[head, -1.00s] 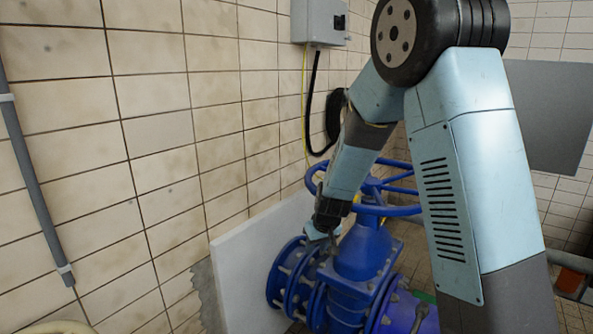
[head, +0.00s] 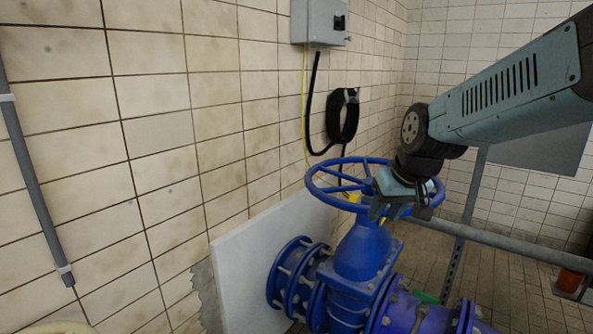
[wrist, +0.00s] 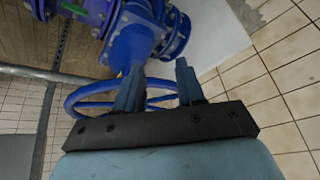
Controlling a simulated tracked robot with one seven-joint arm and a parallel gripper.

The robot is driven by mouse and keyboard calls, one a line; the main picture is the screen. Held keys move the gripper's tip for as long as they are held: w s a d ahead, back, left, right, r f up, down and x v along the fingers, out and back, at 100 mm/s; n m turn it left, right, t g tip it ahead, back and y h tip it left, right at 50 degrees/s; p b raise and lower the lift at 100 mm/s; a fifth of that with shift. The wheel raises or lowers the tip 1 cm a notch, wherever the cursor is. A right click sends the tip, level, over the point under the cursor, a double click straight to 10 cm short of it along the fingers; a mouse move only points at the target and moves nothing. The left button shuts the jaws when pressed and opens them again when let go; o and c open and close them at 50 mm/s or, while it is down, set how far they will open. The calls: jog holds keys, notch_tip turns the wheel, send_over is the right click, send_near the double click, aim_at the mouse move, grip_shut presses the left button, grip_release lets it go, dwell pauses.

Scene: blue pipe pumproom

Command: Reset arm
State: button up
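My gripper (head: 400,212) is in front of the right side of a blue handwheel (head: 314,186) in the head view. My arm reaches in from the right edge of the head view, with the wrist bent downward.
The wheel sits on a blue valve (head: 360,250) in a flanged pipe (head: 408,312). A grey rail (head: 500,243) runs behind at right. A grey box (head: 318,20) and a black cable coil (head: 342,118) are on the tiled wall.

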jog(key=s+d+r+m, duration=0.1)
jog(key=s+d, duration=0.1)
jog(key=s, duration=0.4)
jog(key=s+d+r+m+h, duration=0.1)
jog(key=s+d+r, duration=0.1)
jog(key=s, duration=0.5)
jog(key=shift+d+r+h, duration=0.3)
jog(key=shift+d, duration=0.25)
